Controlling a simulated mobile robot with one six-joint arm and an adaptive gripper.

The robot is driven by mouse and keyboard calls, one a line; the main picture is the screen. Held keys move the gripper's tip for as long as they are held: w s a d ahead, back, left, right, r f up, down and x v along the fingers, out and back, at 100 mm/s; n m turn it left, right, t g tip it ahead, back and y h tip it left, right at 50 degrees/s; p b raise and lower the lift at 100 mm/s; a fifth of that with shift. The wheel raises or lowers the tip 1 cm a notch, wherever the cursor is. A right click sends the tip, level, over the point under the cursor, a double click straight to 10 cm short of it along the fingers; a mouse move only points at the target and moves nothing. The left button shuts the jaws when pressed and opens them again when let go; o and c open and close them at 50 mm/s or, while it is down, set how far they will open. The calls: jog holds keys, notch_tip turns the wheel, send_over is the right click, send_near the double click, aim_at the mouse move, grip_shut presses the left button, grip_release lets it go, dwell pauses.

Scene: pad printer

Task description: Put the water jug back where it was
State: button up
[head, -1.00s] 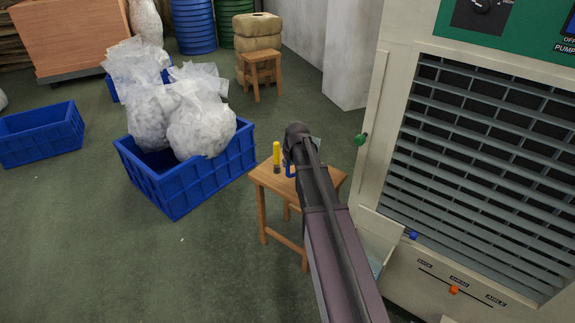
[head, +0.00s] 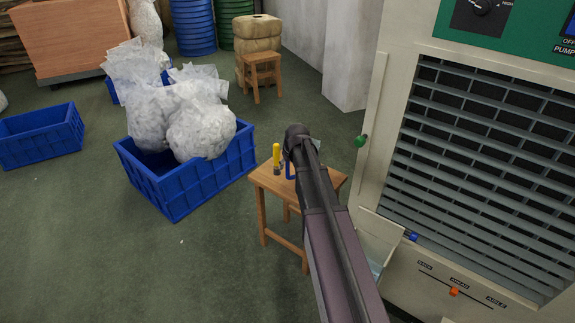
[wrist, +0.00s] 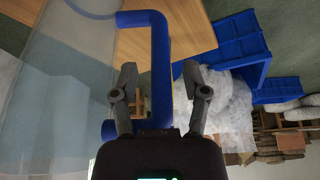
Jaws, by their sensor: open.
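The water jug has a clear, see-through body (wrist: 60,85) with a blue rim and a blue handle (wrist: 160,65), filling the left of the wrist view. In the head view it is mostly hidden behind my arm; a bit of blue handle (head: 289,171) shows above the small wooden stool (head: 262,183). My gripper (wrist: 160,80) is open, with one finger on each side of the handle's bar and gaps showing beside it. My gripper's fingers are hidden in the head view.
A yellow-topped item (head: 276,154) stands on the stool, left of my arm. A blue crate (head: 187,193) with white bags is left of the stool. A large machine with a louvred front (head: 480,160) stands close on the right. Open floor lies at lower left.

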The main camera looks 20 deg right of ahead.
jog(key=p+v, duration=1.1)
jog(key=v, duration=0.1)
dwell(0.5)
jog(key=shift+r, duration=0.1)
dwell(0.4)
jog(key=s+a+g, duration=0.2)
jog(key=s+a, duration=0.5)
jog(key=s, duration=0.3)
jog(key=s+a+f+g, duration=0.1)
jog(key=s+a+g, duration=0.1)
jog(key=s+a, duration=0.6)
jog(key=s, duration=0.2)
jog(key=shift+s+f+g, duration=0.2)
jog(key=shift+s+g, duration=0.1)
